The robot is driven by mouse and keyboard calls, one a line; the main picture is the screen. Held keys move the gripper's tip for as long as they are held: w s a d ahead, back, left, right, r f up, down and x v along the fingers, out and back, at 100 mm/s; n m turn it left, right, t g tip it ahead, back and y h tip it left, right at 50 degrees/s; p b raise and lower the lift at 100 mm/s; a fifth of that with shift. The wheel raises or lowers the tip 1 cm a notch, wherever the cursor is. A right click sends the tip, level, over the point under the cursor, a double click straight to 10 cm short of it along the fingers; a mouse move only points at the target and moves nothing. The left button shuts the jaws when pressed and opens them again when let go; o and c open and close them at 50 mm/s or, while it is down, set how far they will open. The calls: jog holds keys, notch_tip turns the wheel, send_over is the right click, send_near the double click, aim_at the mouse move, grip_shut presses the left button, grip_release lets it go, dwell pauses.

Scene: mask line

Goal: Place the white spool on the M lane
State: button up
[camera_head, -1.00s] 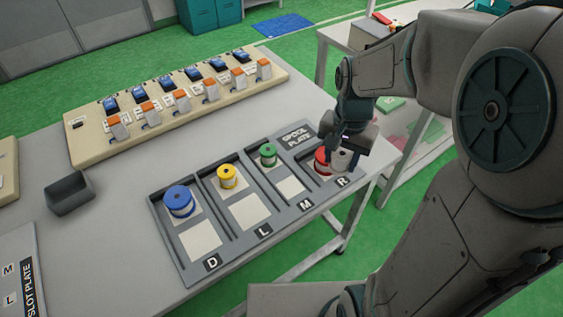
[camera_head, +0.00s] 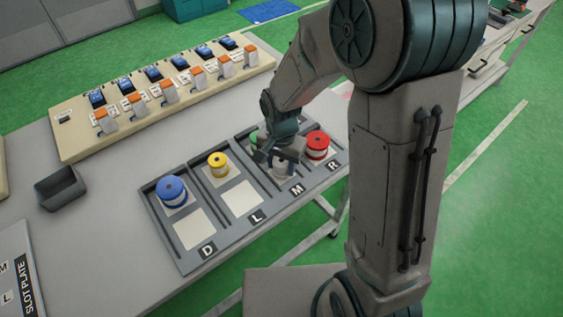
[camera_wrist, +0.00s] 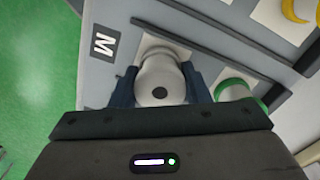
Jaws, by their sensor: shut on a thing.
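The white spool (camera_wrist: 160,78) is between the two dark fingers of my gripper (camera_wrist: 160,90) in the wrist view, and the gripper is shut on it. In the head view my gripper (camera_head: 279,160) is over the M lane, and the white spool (camera_head: 281,168) shows partly below it. The M label (camera_head: 297,190) is at the near end of that lane; it also shows in the wrist view (camera_wrist: 103,44). The green spool (camera_head: 255,138) is in the same lane farther back, partly hidden by my gripper. Whether the white spool touches the plate I cannot tell.
The grey spool plate (camera_head: 215,250) also holds a blue spool (camera_head: 172,192) in D, a yellow spool (camera_head: 218,165) in L and a red spool (camera_head: 317,146) in R. A beige panel with switches (camera_head: 70,140) lies behind, and a small grey bin (camera_head: 61,188) stands left.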

aim_at(281, 160)
jog(key=shift+f, duration=0.2)
jog(key=o, duration=1)
notch_tip(281, 160, up, 12)
jog(key=s+d+r+n+t, duration=0.1)
jog(key=s+d+r+n, duration=0.1)
jog(key=s+d, duration=0.4)
jog(key=s+d+r+n+t, duration=0.1)
jog(key=s+d+r+n, duration=0.2)
jog(key=s+d, duration=0.3)
jog(key=shift+n+t+p, duration=0.3)
jog(key=shift+t, duration=0.1)
